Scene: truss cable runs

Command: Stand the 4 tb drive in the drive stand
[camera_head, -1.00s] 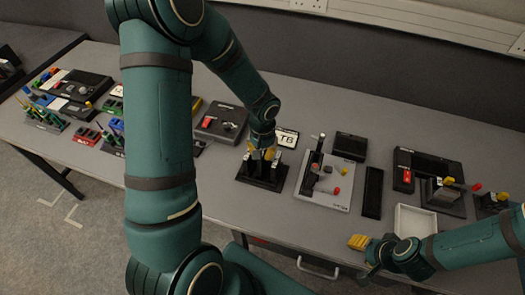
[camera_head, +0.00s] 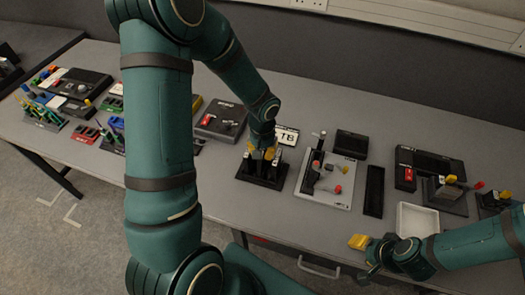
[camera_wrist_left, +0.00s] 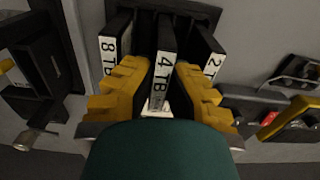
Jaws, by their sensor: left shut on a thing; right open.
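The 4 TB drive (camera_wrist_left: 166,68) is a thin black slab with a white label, seen end-on in the left wrist view. My left gripper (camera_head: 263,153) is shut on it, a yellow finger on each side. It is between the 8 TB drive (camera_wrist_left: 112,48) and the 2 TB drive (camera_wrist_left: 208,52), at the black drive stand (camera_head: 266,184). The stand also shows in the wrist view (camera_wrist_left: 205,10). The drive's lower end is hidden, so I cannot tell whether it is seated. My right gripper (camera_head: 359,242) is open near the table's front edge.
A white card marked TB (camera_head: 287,136) lies behind the stand. A grey device board (camera_head: 328,195) stands to its right, and a device with a red switch (camera_head: 221,122) to its left. A white tray (camera_head: 417,222) is near my right gripper. More devices crowd the left end.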

